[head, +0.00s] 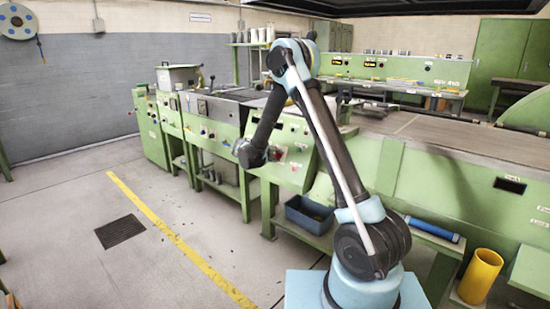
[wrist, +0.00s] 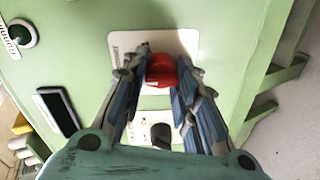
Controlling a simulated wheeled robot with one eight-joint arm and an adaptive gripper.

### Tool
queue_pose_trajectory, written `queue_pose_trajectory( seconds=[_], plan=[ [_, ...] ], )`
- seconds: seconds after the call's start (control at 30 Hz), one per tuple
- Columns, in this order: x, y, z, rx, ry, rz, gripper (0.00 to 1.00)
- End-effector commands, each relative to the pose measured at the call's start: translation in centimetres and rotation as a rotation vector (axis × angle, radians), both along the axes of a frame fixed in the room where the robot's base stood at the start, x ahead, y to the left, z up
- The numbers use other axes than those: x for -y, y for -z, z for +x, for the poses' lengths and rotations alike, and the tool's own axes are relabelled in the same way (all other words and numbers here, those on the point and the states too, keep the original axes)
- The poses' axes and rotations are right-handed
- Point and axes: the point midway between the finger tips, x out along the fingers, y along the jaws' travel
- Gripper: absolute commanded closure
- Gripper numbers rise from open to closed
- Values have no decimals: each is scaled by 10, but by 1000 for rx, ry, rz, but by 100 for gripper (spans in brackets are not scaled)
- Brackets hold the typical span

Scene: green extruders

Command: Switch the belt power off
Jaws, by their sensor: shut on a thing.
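A red switch knob (wrist: 161,72) sits on a white plate (wrist: 125,44) on a green panel in the wrist view. The small lettering on the plate is too blurred to read. My gripper (wrist: 166,66) has its two fingers on either side of the knob and is shut on it. The fingers hide part of the plate. In the head view my gripper (head: 262,153) is at the front of the green control panel (head: 291,178), where the arm and gripper partly cover the controls.
A dark knob (wrist: 160,134) sits on the plate below the red one. A dark green button (wrist: 20,34) and a black window (wrist: 57,112) are on the panel's left. A blue bin (head: 309,216) is under the panel. Open floor with a yellow line (head: 185,247) lies at the left.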

Motion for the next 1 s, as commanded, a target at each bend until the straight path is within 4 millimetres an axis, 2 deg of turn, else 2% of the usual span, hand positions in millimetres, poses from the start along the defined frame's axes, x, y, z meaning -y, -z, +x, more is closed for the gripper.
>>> queue_pose_trajectory(
  seconds=[0.03,0.67,0.7,0.77,1.0],
  plan=[
    [-4,0,1,-7,-13,-7,97],
    [-4,0,1,-34,-31,-42,97],
    [-4,0,1,-34,-31,-42,66],
    [-3,0,1,-34,-28,-42,53],
    [-1,0,1,-34,-25,-44,53]
  ],
)
